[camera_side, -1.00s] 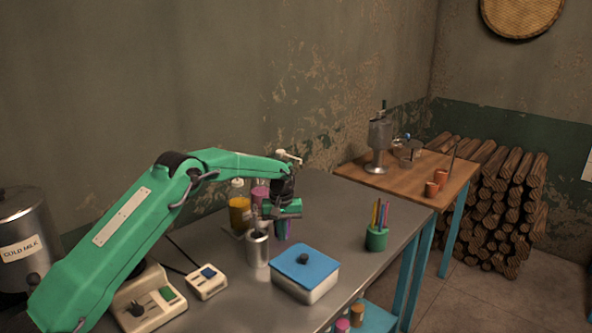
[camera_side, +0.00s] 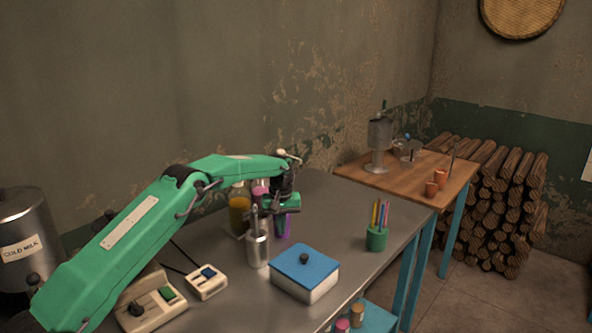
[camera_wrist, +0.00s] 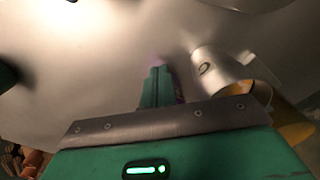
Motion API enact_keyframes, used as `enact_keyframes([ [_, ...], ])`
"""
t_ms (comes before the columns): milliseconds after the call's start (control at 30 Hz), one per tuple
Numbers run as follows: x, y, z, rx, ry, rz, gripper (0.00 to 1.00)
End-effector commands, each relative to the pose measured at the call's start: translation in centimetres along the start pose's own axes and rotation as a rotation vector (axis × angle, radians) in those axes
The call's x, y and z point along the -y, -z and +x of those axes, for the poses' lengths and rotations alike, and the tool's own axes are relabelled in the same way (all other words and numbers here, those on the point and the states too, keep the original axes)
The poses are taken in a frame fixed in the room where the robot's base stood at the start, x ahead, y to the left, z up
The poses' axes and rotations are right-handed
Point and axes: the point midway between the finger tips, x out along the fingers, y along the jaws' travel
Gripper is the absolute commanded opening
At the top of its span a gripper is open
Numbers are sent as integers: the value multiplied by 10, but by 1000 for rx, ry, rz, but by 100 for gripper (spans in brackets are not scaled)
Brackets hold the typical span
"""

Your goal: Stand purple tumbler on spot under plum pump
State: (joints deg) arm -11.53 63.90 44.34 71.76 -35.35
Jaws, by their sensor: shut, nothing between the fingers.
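The purple tumbler (camera_side: 285,225) stands on the steel table, just below my gripper (camera_side: 281,212) in the side view. My green fingers are shut and empty, and they cover part of it. In the wrist view my gripper (camera_wrist: 158,72) shows its closed fingers, with a faint purple patch (camera_wrist: 156,61) just beyond the tips. The plum pump bottle (camera_side: 261,188) stands behind and left of my gripper, partly hidden by it and by the utensils. The spot under the pump is hidden from view.
A blue-lidded box (camera_side: 304,270) and green pen cup (camera_side: 376,238) are nearer the front and right.

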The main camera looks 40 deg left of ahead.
Motion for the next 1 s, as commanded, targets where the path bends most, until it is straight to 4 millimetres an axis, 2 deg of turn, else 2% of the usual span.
enact_keyframes([
  [267,0,4,1,1,1,0,0],
  [600,-1,19,0,-1,0,0,0],
  [1000,0,22,0,1,0,0,0],
])
